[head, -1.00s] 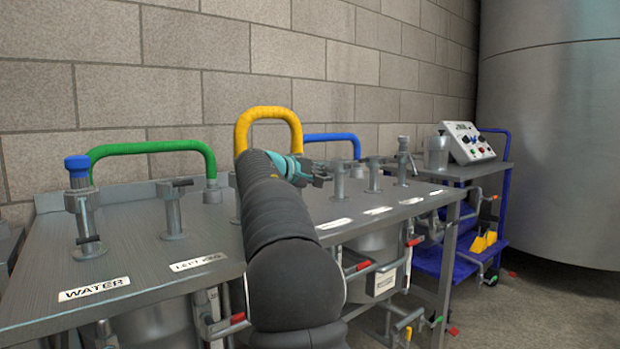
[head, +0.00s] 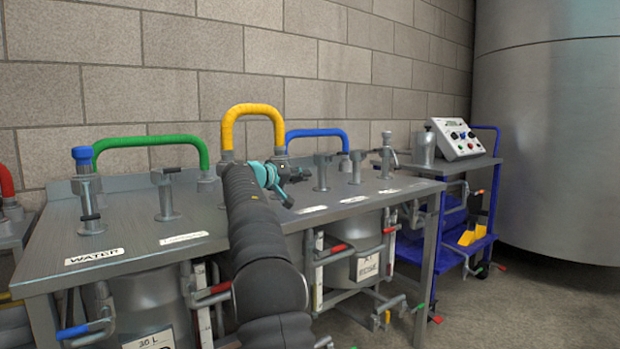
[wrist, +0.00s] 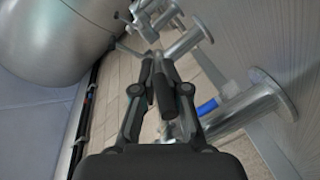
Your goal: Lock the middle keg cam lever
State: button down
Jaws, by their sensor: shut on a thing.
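My gripper (head: 287,190) is over the metal bench, at the end of my arm, which crosses the bench and hides part of its middle. In the wrist view my gripper (wrist: 158,65) has its fingers closed in around a dark cylindrical grip (wrist: 163,92), which looks like a lever handle. I cannot read which keg it belongs to. A metal post with a round flange (wrist: 270,95) stands close to the right of the fingers. To the left of my arm, a post with a dark-tipped lever (head: 165,190) stands behind a label that is hard to read.
A blue-capped post (head: 86,190) stands behind the WATER label (head: 94,256). Several posts, including one near the gripper (head: 322,172), line the right side. Green (head: 150,142), yellow (head: 252,108) and blue (head: 318,133) hose loops rise behind. A blue cart (head: 465,240) stands right of the bench.

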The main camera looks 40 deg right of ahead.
aim_at(294, 176)
jog(key=shift+w+a, duration=0.1)
jog(key=c, duration=1.2)
grip_release()
jog(key=shift+a, duration=0.1)
jog(key=shift+s+a+r, duration=0.1)
jog(key=shift+a+r, duration=0.05)
jog(key=shift+a, duration=1.05)
jog(key=shift+s+a+r, duration=0.1)
jog(key=shift+a+r, duration=0.05)
jog(key=shift+a, duration=1.05)
jog(key=shift+s+a+r, duration=0.1)
jog(key=shift+a+r, duration=0.05)
jog(key=shift+a, duration=1.05)
